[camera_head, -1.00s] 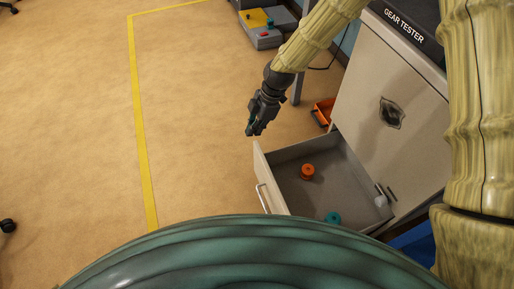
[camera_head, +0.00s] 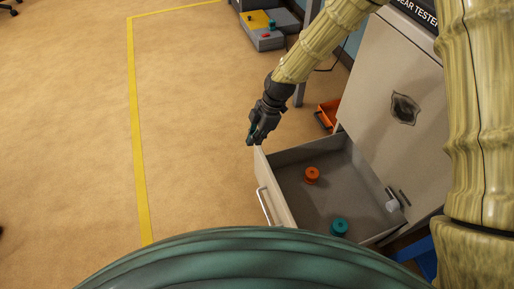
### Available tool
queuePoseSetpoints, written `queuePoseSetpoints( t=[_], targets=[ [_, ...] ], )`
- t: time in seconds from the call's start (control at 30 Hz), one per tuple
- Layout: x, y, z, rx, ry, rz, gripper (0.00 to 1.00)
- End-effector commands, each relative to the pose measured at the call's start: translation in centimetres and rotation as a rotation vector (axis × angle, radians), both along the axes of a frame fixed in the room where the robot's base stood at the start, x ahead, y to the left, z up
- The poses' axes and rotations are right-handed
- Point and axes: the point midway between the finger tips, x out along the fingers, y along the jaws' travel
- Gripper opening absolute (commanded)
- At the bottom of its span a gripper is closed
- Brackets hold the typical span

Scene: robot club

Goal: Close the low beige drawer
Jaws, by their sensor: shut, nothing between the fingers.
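The low beige drawer (camera_head: 277,192) is pulled well out of the beige cabinet (camera_head: 385,130). Its front panel faces left and carries a pale bar handle (camera_head: 264,206). Inside lie an orange spool-like piece (camera_head: 312,175), a teal one (camera_head: 339,227) and a small white piece (camera_head: 392,205). My gripper (camera_head: 252,142) is shut and empty. It is just above the far top corner of the drawer front in the picture; I cannot tell whether it touches. The drawer's near lower part is partly hidden by my green body.
An orange bin (camera_head: 327,114) sits on the floor behind the drawer, near a grey table leg (camera_head: 300,90). A grey and yellow box (camera_head: 262,32) stands farther back. A blue object (camera_head: 420,255) is below the cabinet. The floor left of the drawer is clear, crossed by a yellow line (camera_head: 138,130).

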Motion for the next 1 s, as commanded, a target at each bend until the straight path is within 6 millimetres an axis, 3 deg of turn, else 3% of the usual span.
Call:
queuePoseSetpoints(
  t=[0.6,0.8,1.0],
  targets=[
    [-1.3,2.9,-9.4,0.0,0.001,0.001,0.0],
    [-0.1,0.4,-9.1,0.0,-0.002,-0.003,0.0],
    [0.3,-0.7,-9.0,0.0,0.0,-0.001,0.0]
  ],
)
